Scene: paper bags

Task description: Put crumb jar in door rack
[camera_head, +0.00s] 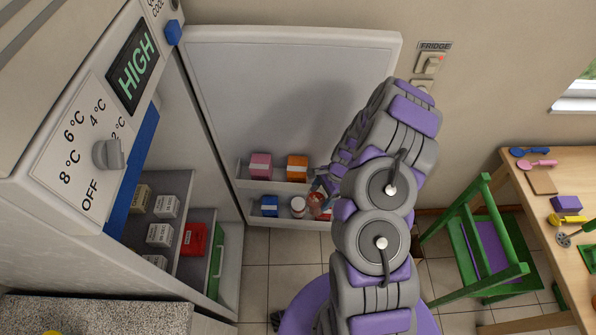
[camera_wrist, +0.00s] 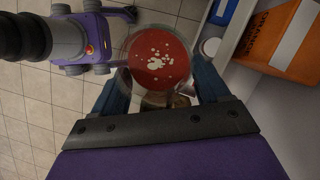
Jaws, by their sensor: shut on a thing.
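The crumb jar (camera_wrist: 158,58) is clear and round, with red inside and pale crumbs on top. In the wrist view it sits between the two fingers of my gripper (camera_wrist: 162,82), which is shut on it. In the head view the jar (camera_head: 316,201) shows at the right end of the lower door rack (camera_head: 287,220), partly hidden by my gripper (camera_head: 326,188). In the wrist view floor tiles show around the jar, and the rack edge (camera_wrist: 238,28) lies to its right. I cannot tell whether the jar touches the rack.
The lower rack holds a blue box (camera_head: 269,206) and a white-topped jar (camera_head: 298,206). The upper rack holds a pink box (camera_head: 260,166) and an orange box (camera_head: 297,167). The fridge door (camera_head: 290,90) stands open. A green chair (camera_head: 478,245) and wooden table (camera_head: 560,230) stand at right.

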